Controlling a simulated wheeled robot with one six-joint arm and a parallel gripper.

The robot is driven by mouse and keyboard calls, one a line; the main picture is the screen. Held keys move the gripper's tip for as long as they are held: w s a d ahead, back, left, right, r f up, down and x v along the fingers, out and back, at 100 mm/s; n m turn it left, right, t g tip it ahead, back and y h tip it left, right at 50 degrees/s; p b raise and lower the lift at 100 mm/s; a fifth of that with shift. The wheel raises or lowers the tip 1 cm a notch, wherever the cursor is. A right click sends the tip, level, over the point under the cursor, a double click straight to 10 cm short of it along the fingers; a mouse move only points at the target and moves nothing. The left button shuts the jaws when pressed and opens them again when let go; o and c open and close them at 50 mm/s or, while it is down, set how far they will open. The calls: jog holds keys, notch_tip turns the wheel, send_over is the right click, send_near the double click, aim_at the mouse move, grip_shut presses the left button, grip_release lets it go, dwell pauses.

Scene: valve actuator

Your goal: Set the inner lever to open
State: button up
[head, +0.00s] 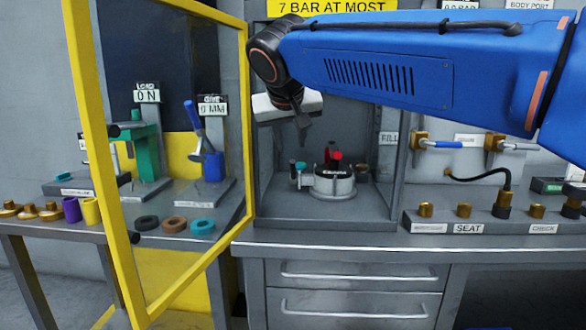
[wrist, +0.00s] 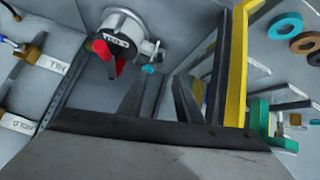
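A round grey metal actuator (head: 333,184) with a red lever-like part (head: 335,156) on top stands on the floor of the enclosure. In the wrist view the actuator (wrist: 122,27) is at the upper left, with red parts (wrist: 103,49) and a small teal piece (wrist: 150,68) at its side. My gripper (head: 303,135) is inside the enclosure, above and left of the actuator, not touching it. In the wrist view my gripper (wrist: 157,88) has its two fingers apart with nothing between them. Which part is the inner lever, and its setting, I cannot tell.
The yellow-framed door (head: 248,120) stands open at the left. A valve with a blue handle (head: 446,144) is mounted right of the enclosure (head: 330,222). Coloured rings (head: 203,226) and a green press (head: 148,155) stand left.

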aim_at(293, 171)
jog(key=x, duration=1.4)
jog(key=shift+w+f, duration=0.2)
jog(key=shift+f, duration=0.05)
grip_shut()
